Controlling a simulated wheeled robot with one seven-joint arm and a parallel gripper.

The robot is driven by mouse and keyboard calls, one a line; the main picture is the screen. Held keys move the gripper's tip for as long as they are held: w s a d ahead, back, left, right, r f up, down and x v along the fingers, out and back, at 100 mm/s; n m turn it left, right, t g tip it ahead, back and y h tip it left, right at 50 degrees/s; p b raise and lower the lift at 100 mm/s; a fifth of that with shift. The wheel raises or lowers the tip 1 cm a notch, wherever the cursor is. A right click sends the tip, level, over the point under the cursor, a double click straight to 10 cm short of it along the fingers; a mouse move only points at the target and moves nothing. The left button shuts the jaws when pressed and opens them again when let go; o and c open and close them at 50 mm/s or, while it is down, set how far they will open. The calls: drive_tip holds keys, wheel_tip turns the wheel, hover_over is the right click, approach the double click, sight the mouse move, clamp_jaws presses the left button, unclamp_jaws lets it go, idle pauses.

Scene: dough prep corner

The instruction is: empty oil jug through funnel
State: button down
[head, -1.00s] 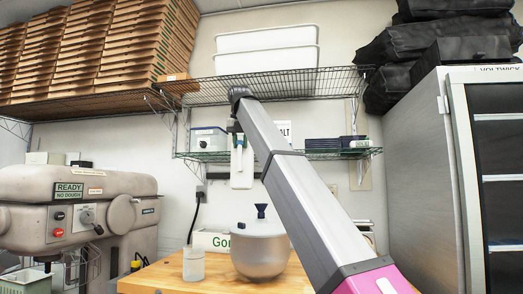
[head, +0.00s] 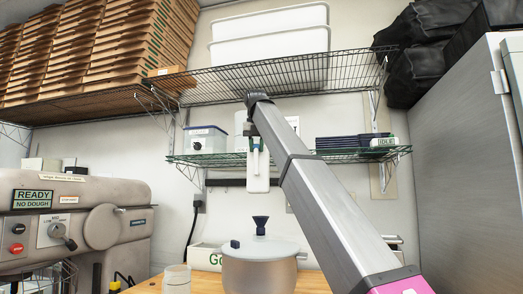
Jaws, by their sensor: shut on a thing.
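My gripper (head: 255,143) hangs at the end of my raised arm in front of the back wall, at the height of the lower shelf. It is shut on a narrow white thing with rounded lower corners, which looks like the oil jug (head: 258,182). The jug hangs about upright; its spout and contents cannot be made out. A dark blue funnel (head: 260,225) stands wide end up on the lid of a round metal pot (head: 259,272), below the jug in the picture and apart from it. A clear container (head: 177,279) stands left of the pot.
The wooden worktop (head: 312,282) carries the pot. A green wire shelf (head: 225,158) with a clear bin (head: 206,140) and dark trays (head: 342,142) is behind my gripper. A wider wire shelf (head: 280,80) is above. A mixer (head: 75,225) stands left, a steel cabinet (head: 465,170) right.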

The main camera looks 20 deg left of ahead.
drive_tip(key=shift+w+f, duration=0.1)
wheel_tip(320, 180, down, 17)
drive_tip(key=a+m+g+y, duration=0.2)
drive_tip(key=m+y, duration=0.2)
drive_tip(key=y, duration=1.4)
drive_tip(key=shift+s+a+m+g+y, duration=0.15)
drive_tip(key=shift+s+m+g+y, duration=0.15)
drive_tip(key=shift+s+m+y, duration=0.1)
idle(2.4)
idle(2.6)
